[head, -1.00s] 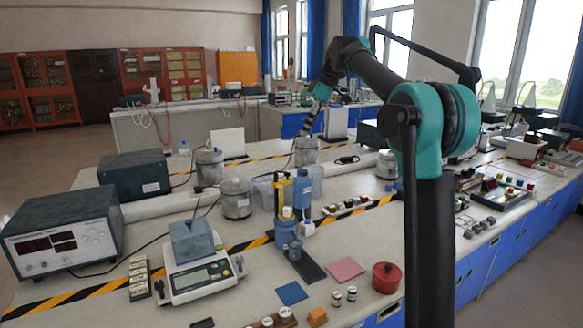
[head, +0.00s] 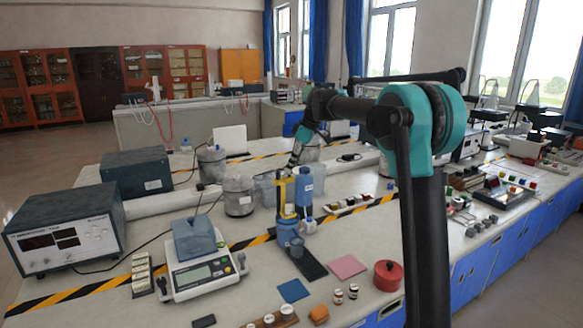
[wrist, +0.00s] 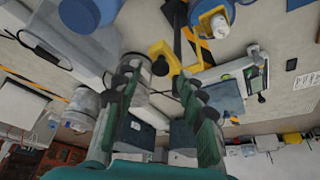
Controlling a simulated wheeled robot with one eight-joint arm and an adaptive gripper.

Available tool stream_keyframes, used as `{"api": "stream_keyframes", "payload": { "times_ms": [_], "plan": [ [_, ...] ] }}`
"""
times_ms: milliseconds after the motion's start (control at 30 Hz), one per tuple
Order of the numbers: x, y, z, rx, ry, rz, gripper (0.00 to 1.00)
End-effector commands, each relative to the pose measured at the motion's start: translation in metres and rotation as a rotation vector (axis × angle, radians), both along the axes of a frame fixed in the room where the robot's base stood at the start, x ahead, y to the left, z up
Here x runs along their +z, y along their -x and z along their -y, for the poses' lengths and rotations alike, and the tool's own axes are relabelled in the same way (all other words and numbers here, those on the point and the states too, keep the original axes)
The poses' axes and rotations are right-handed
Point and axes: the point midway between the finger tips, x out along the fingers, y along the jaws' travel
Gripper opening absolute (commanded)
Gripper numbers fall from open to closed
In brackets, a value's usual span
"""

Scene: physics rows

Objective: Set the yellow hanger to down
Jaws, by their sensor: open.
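The yellow hanger (head: 284,196) stands on a blue base among blue bottles near the middle of the bench. In the wrist view its yellow bracket (wrist: 164,56) shows just beyond the fingertips, beside a dark upright rod. My gripper (head: 293,163) is above and a little behind it in the head view, pointing down. In the wrist view my gripper (wrist: 156,77) is open, with the fingers wide apart and nothing held between them. I cannot tell whether a finger touches the hanger.
A blue bottle (head: 304,187) stands right beside the hanger. Grey metal pots (head: 238,196) are to its left, a balance (head: 196,272) in front, and a red pot (head: 388,275) to the front right. A pink mat (head: 347,266) lies flat with some bare bench around it.

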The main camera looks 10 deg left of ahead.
Motion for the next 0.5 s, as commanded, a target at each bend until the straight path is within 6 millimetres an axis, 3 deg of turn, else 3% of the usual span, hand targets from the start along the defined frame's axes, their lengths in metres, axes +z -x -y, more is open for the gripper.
{"api": "stream_keyframes", "payload": {
  "times_ms": [133, 433, 500],
  "plan": [
    [-0.0096, -0.0005, -0.0039, 0.001, 0.000, 0.000, 0.40],
    [-0.0117, -0.0008, -0.0046, 0.000, 0.000, 0.000, 0.40],
    [-0.0116, -0.0008, -0.0045, 0.000, 0.000, 0.000, 0.34]
  ]
}}
